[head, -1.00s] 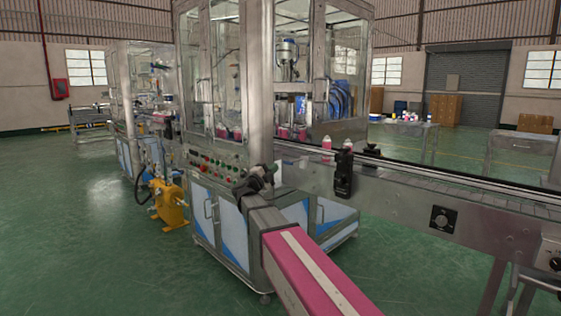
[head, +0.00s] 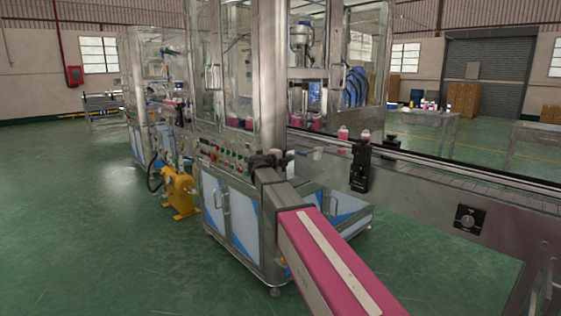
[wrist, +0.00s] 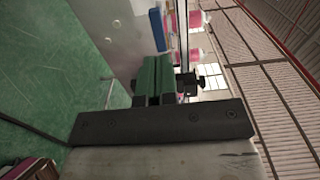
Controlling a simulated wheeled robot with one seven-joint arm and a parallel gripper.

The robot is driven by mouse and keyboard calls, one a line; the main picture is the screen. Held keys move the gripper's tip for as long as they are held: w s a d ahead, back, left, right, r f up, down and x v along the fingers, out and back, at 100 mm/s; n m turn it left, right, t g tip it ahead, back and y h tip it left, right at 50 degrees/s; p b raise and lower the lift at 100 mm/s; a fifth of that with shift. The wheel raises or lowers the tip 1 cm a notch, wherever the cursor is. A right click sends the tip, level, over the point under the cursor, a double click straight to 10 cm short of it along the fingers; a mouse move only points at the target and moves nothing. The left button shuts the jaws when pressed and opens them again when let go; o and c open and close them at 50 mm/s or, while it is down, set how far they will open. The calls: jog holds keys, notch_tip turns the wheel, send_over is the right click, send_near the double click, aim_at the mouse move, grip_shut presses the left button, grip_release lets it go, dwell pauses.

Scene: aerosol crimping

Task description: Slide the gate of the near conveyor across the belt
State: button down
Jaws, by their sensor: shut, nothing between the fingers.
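The near conveyor (head: 420,185) runs from the right into the glass-walled machine. A black bracket (head: 360,170) stands at its near side rail and a black knobbed fitting (head: 391,142) at the far side; I cannot tell which part is the gate. Two pink bottles with pale caps (head: 343,134) stand on the belt beside the bracket. My gripper (head: 272,158) is in front of the machine, left of the bracket and apart from it. In the wrist view, my gripper's green fingers (wrist: 153,72) are together and empty. A dark knobbed fitting (wrist: 207,81) shows to their right.
The machine cabinet (head: 235,220) with its button panel (head: 222,152) is close to my arm. A yellow pump (head: 180,190) stands on the floor to the left. A speed dial box (head: 469,218) is on the conveyor's side. The green floor at left is open.

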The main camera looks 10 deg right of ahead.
aim_at(307, 152)
jog(key=shift+x, duration=2.5)
jog(key=shift+d, duration=0.1)
jog(key=x, duration=0.7)
jog(key=shift+r, duration=0.1)
jog(key=shift+s, duration=0.1)
